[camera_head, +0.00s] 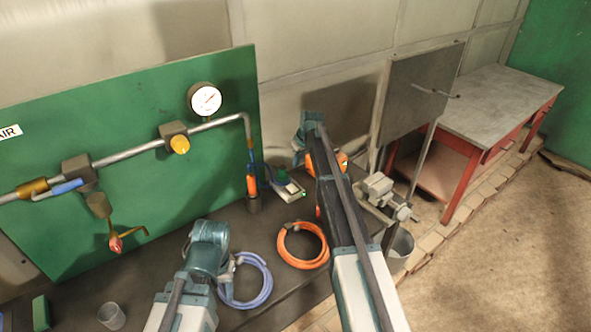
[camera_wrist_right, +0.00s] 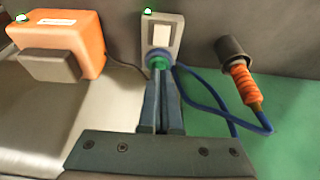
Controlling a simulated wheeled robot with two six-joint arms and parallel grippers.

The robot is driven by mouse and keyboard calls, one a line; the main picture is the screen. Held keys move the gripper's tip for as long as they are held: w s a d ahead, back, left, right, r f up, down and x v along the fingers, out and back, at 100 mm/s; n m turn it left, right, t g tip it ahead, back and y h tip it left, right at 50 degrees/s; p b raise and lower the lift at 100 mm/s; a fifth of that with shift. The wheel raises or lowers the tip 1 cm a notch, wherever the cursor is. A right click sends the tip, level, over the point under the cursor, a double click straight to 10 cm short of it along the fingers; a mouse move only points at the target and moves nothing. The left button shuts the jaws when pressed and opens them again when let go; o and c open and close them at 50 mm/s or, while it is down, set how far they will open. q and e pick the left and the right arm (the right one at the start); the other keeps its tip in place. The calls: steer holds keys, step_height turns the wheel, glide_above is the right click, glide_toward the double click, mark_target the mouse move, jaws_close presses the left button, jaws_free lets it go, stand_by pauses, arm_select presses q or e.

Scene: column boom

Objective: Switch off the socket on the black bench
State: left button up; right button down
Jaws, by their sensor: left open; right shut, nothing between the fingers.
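The socket (camera_head: 290,190) is a small pale box on the black bench (camera_head: 190,300), beside the orange-handled tool. The right wrist view shows the socket (camera_wrist_right: 172,24) with a white rocker switch (camera_wrist_right: 161,36), a lit green lamp at one corner and a green-blue plug (camera_wrist_right: 158,60) with a blue cable. My right gripper (camera_wrist_right: 161,88) is shut and empty, its fingertips pointing at the plug and overlapping its lower edge in view; I cannot tell if they touch. My left gripper (camera_head: 230,272) is open beside the blue hose coil, its fingers partly hidden.
An orange box (camera_wrist_right: 72,35) with a green lamp stands left of the socket in the wrist view. An orange-handled tool (camera_wrist_right: 243,82) stands in a dark holder at right. Blue (camera_head: 262,285) and orange (camera_head: 285,250) hose coils lie on the bench. A vise (camera_head: 380,190) stands at right.

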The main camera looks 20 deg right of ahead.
mark_target(290, 186)
arm_select(q)
step_height(290, 186, down, 13)
steer(key=b, duration=1.2)
steer(key=shift+b, duration=0.3)
arm_select(e)
steer(key=x, duration=1.3)
steer(key=shift+s+f, duration=0.3)
steer(key=shift+f, duration=0.05)
arm_select(q)
steer(key=shift+f+b, duration=0.3)
arm_select(e)
steer(key=shift+w+f, duration=0.1)
steer(key=shift+f, duration=0.2)
arm_select(q)
steer(key=shift+r, duration=0.15)
arm_select(e)
steer(key=shift+r, duration=0.2)
